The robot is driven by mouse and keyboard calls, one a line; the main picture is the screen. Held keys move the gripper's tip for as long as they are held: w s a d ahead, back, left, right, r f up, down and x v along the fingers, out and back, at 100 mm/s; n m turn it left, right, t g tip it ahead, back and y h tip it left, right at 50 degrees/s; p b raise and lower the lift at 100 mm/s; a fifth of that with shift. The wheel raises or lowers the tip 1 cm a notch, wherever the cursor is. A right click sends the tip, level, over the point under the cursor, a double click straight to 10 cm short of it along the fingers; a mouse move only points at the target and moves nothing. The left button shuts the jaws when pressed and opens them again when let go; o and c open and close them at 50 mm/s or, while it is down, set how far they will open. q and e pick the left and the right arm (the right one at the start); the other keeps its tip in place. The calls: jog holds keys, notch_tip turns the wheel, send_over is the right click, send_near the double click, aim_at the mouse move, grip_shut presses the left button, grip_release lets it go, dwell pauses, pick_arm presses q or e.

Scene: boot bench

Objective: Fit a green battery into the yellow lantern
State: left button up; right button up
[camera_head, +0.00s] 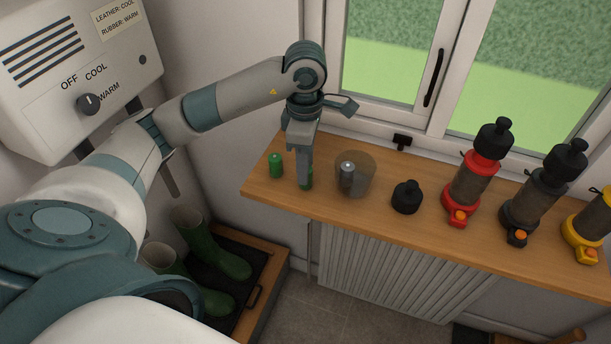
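The yellow lantern (583,226) stands at the far right of the wooden sill, cut off by the picture's edge; its upper part is not fully visible. One green battery (276,165) stands upright at the sill's left end. My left gripper (305,183) points down just right of it, its fingers low over the sill. A second green battery (309,180) shows at those fingertips, partly hidden by a finger. I cannot tell whether the fingers grip it. My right gripper is not in view.
Right of the gripper is a translucent cup (369,178) with a grey battery (347,174) in it. Then come a black cap (407,197), a red lantern (469,185) and a black lantern (527,207). The window (400,55) is behind. Green boots (222,255) stand below.

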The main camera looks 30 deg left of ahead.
pick_arm(q)
grip_shut()
jog(key=shift+r, duration=0.1)
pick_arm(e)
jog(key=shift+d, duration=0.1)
pick_arm(q)
jog(key=shift+r+b, duration=0.5)
jog(key=shift+r, duration=1.45)
jog(key=d+r+b, duration=0.1)
jog(key=d+r, duration=0.2)
jog(key=d, duration=0.3)
jog(key=w+d+r+b, duration=0.1)
jog(key=d+r+b, duration=0.1)
jog(key=d+r, duration=0.2)
jog(key=shift+d, duration=0.85)
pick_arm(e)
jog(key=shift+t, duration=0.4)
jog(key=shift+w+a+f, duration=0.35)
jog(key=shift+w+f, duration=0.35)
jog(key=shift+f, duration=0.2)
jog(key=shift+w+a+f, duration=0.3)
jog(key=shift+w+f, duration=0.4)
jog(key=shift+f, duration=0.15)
